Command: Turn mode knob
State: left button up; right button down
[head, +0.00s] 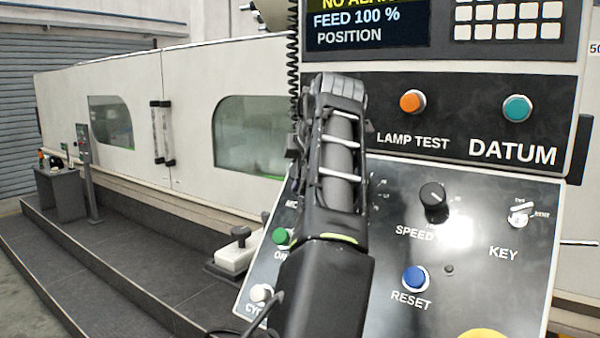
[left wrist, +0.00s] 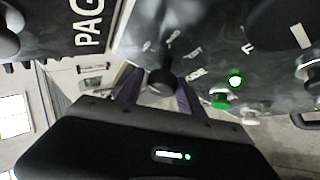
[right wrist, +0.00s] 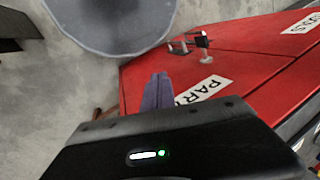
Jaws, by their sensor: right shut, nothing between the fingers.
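The black mode knob (left wrist: 161,80) shows on the dark panel in the left wrist view, with small white labels around it. My left gripper (left wrist: 157,90) is open, its two purple fingers on either side of the knob. I cannot tell whether they touch it. In the head view my left arm and hand cover the knob; only part of its label shows, and the fingertips are hidden. The sloped control panel (head: 380,265) surrounds the hand. My right gripper (right wrist: 157,92) is shut and empty, away from the panel.
On the panel are a green button (head: 281,237), a speed knob (head: 434,197), a key switch (head: 521,214) and a blue reset button (head: 414,278). Above are orange (head: 412,101) and teal (head: 517,108) buttons. The right wrist view shows a red cabinet (right wrist: 235,60) and a grey round container (right wrist: 105,25).

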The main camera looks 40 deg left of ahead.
pick_arm(q)
jog(key=shift+o, duration=1.2)
jog(key=shift+f, duration=0.1)
jog(key=shift+s+d+r, duration=0.2)
jog(key=shift+d+r, duration=0.1)
jog(key=s+d+r, duration=0.2)
jog(key=s+d, duration=0.8)
jog(key=d, duration=0.1)
jog(key=shift+d+r, duration=0.2)
jog(key=shift+d, duration=0.15)
jog(key=shift+w, duration=0.1)
